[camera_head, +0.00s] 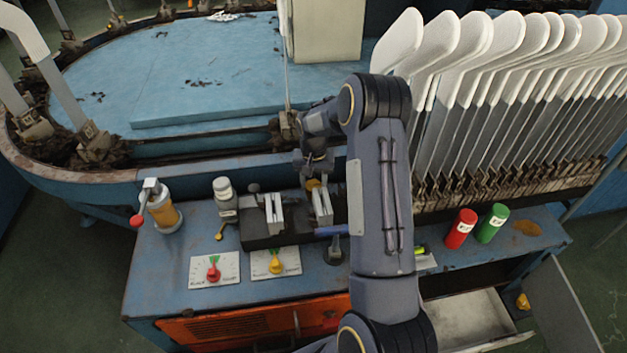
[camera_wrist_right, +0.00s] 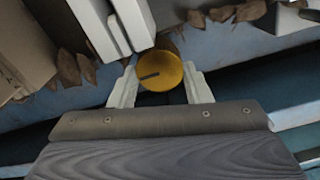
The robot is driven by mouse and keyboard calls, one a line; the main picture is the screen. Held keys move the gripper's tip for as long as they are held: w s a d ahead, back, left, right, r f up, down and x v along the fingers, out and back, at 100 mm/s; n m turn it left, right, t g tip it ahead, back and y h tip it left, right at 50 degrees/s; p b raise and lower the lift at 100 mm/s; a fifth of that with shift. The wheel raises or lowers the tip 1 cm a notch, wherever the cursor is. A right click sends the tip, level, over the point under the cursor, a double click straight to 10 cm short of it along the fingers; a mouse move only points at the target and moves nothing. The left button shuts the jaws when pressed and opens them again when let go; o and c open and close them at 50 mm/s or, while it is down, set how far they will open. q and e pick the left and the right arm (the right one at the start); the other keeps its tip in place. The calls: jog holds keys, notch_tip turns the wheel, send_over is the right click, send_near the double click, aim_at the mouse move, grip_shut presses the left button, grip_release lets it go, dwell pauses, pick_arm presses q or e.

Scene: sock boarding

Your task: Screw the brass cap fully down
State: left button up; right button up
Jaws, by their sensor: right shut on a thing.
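The brass cap (camera_wrist_right: 163,72) is a round golden disc with a dark mark on its face, in the middle of the right wrist view. My right gripper (camera_wrist_right: 160,88) has one pale finger on each side of the cap and is shut on it. In the head view the cap (camera_head: 312,184) shows as a small yellow spot under my right gripper (camera_head: 314,172), behind the metal blocks on the bench. What lies under the cap is hidden. My left gripper is not in view.
A dark fixture with upright metal plates (camera_head: 274,214) stands just left of the cap. Red (camera_head: 461,228) and green (camera_head: 491,223) cylinders stand right, before many sock boards (camera_head: 520,110).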

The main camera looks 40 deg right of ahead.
aim_at(314, 184)
dwell(0.5)
jog(key=o, duration=1)
notch_tip(314, 184, up, 8)
jog(key=shift+f+p, duration=0.1)
jog(key=shift+p, duration=0.8)
